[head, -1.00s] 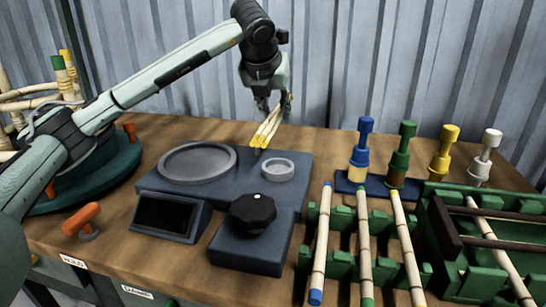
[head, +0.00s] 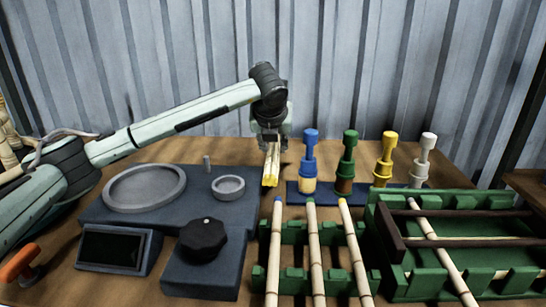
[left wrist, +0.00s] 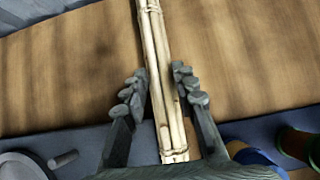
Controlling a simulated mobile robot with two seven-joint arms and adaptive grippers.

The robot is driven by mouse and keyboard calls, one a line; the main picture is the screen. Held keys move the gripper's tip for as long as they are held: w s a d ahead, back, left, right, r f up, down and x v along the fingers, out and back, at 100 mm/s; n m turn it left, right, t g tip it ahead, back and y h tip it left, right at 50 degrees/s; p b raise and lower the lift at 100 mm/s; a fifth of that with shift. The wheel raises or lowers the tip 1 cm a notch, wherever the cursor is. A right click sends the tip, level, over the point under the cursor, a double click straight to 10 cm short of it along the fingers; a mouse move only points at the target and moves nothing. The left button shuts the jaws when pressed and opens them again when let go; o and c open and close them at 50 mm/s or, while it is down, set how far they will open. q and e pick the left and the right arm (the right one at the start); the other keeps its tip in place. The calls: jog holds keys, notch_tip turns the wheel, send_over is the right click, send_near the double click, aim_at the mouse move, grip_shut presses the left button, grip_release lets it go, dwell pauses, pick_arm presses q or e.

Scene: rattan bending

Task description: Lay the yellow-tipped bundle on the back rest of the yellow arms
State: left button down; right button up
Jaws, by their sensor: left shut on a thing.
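The yellow-tipped bundle (head: 270,168) is several pale rattan canes tied together, with its yellow end toward me in the head view. My left gripper (head: 272,140) is shut on it and holds it above the bench, between the grey ring and the blue peg. In the left wrist view the bundle (left wrist: 153,50) runs between the two dark fingers of the gripper (left wrist: 160,88). A cane with a yellow tip (head: 345,225) lies across the low green rests (head: 295,235), right of a green-tipped one and a blue-tipped one. I cannot tell which part is the back rest. My right gripper is out of view.
A blue peg (head: 309,160), green peg (head: 347,160), yellow peg (head: 385,158) and white peg (head: 422,160) stand in a row at the back. A green frame (head: 385,262) with brown bars is at right. A grey station (head: 120,208) with a black knob (head: 202,238) is at left.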

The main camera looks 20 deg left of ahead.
pick_arm(q)
notch_tip(320, 180, down, 4)
jog(key=shift+r+p, duration=0.1)
jog(key=shift+p, duration=0.25)
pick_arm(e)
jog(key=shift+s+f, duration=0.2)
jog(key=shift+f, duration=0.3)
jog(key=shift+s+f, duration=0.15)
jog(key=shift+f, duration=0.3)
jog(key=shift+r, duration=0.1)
pick_arm(q)
jog(key=c, duration=1.2)
grip_release()
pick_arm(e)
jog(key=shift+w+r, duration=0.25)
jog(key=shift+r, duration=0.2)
